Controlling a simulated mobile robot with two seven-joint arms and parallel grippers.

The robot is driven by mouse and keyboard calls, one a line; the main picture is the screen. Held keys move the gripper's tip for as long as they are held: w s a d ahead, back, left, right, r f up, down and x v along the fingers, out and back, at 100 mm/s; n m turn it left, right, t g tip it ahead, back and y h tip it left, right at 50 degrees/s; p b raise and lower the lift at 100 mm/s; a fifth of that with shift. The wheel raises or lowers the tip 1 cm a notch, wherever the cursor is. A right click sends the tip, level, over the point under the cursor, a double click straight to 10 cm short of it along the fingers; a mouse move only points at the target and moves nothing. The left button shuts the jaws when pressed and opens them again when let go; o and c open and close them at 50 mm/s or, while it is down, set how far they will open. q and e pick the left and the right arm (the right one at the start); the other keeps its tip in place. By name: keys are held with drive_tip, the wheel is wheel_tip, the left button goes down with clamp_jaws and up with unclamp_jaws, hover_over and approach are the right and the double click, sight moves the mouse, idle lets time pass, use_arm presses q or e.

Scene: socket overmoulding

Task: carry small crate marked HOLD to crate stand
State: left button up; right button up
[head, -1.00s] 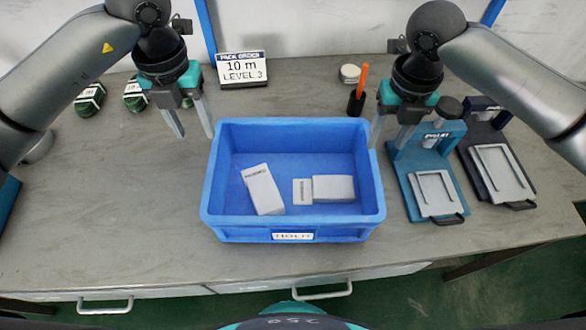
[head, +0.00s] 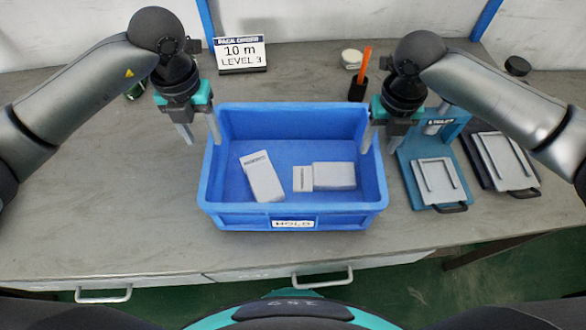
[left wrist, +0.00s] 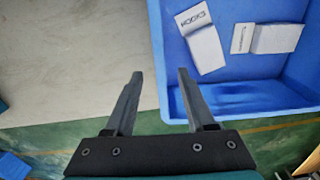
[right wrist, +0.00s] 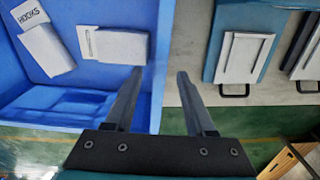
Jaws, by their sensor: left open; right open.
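The blue crate (head: 295,222) sits on the workbench, with a label reading HOLD on its front wall. It holds white boxes (head: 262,178). My left gripper (head: 203,138) is open at the crate's left wall. In the left wrist view the left rim (left wrist: 155,50) runs between its fingertips. My right gripper (head: 380,147) is open at the right wall; in the right wrist view the right rim (right wrist: 165,50) shows between its fingers. I cannot tell how far the fingers reach down past the rims. I cannot make out a crate stand.
Right of the crate stand a teal fixture (head: 420,165) and a dark fixture (head: 495,150), close to my right gripper. Behind are a sign (head: 240,53), an orange-handled tool (head: 361,75) and a round white item (head: 351,57). The bench left of the crate (head: 100,200) is clear.

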sight(213, 158)
use_arm(q)
wheel_tip(213, 158, down, 9)
drive_tip(key=shift+f, duration=0.1)
use_arm(e)
wheel_tip(213, 158, down, 9)
drive_tip(key=shift+f, duration=0.1)
use_arm(q)
clamp_jaws()
use_arm(e)
clamp_jaws()
drive_tip(key=shift+w, duration=0.1)
idle(0.8)
